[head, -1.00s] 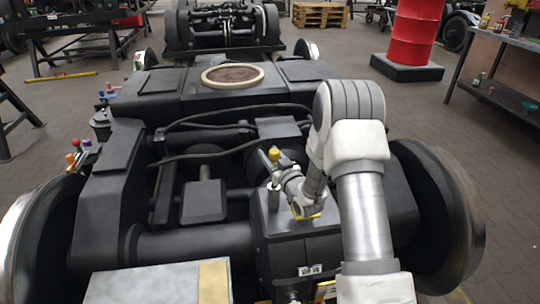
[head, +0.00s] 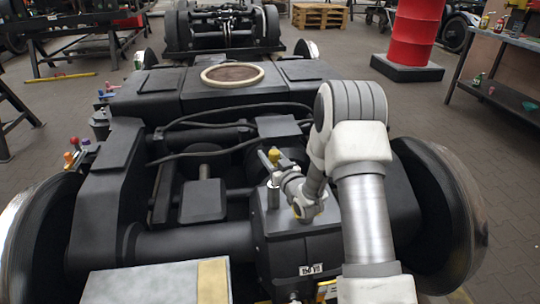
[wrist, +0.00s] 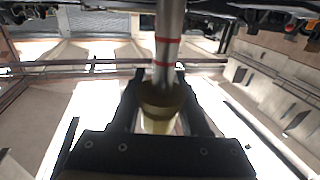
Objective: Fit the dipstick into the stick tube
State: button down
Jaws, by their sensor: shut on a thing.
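The dipstick has a yellow grip (head: 274,155) in the head view. In the wrist view the grip (wrist: 161,105) sits between my fingers, and a silver rod with red bands (wrist: 168,50) runs from it to the top edge. My gripper (head: 277,165) is shut on the dipstick, over the dark housing. The stick tube (head: 273,196) is a short silver cylinder standing on that housing, just below the grip. The rod's lower end is not clear, so I cannot tell whether it is inside the tube.
The dark housing (head: 300,242) bears a white label. Black hoses (head: 215,152) and a bogie frame lie behind and left. Large wheels (head: 440,205) flank it. A grey box top (head: 150,284) is at the front left. A red drum (head: 414,32) stands far off.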

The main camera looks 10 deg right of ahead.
jog(key=shift+f+b, duration=1.75)
jog(key=shift+f, duration=0.1)
jog(key=shift+f, duration=0.5)
jog(key=shift+c, duration=1.6)
grip_release()
jog(key=shift+f, duration=0.1)
jog(key=p+v, duration=0.3)
jog(key=v, duration=1.4)
jog(key=shift+s, duration=0.2)
jog(key=shift+d, duration=0.1)
